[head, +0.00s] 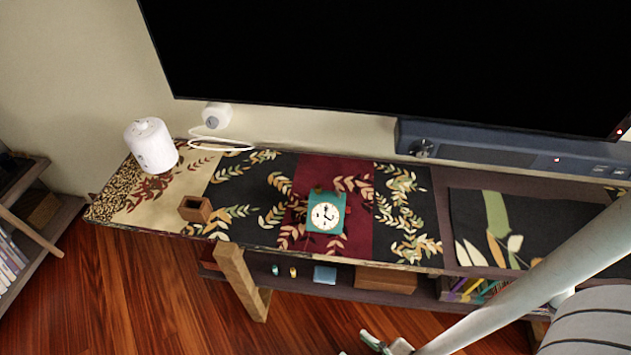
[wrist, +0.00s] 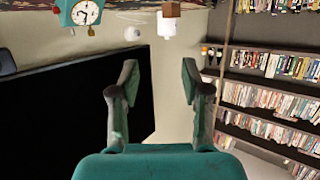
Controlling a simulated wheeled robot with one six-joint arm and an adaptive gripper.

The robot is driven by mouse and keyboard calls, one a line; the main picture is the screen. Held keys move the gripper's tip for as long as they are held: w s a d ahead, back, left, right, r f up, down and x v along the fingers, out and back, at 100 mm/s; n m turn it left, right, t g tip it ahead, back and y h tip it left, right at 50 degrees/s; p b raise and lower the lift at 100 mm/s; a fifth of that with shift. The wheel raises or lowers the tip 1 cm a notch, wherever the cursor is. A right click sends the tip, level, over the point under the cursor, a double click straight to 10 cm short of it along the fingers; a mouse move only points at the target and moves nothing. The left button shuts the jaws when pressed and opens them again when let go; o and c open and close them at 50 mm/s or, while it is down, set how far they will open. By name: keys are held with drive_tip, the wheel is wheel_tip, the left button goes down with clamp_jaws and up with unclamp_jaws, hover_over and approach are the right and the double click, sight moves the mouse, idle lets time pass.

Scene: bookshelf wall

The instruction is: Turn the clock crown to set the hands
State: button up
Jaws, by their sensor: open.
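A small teal clock (head: 325,213) with a white face and dark hands stands on the dark red band of the patterned cloth. It also shows at the top left edge of the wrist view (wrist: 86,13), partly cut off. I cannot make out its crown for certain in either view. My gripper (head: 375,343) is at the bottom edge of the head view, in front of the console and well away from the clock. In the wrist view my gripper (wrist: 158,82) has its two fingers spread apart with nothing between them.
A white canister (head: 152,148) and a small open wooden box (head: 196,209) stand left of the clock. A white device with a cable (head: 217,116) lies by the wall. A large black screen (head: 390,60) and a soundbar (head: 520,152) are behind. The cloth around the clock is clear.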

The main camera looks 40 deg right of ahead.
drive_tip(key=w+d+f+m+h, duration=0.1)
drive_tip(key=w+d+f+h, duration=0.15)
drive_tip(key=w+f, duration=0.45)
drive_tip(key=m+h, duration=0.6)
drive_tip(key=h, duration=0.2)
approach(318, 190)
drive_tip(key=x, duration=1.1)
clamp_jaws()
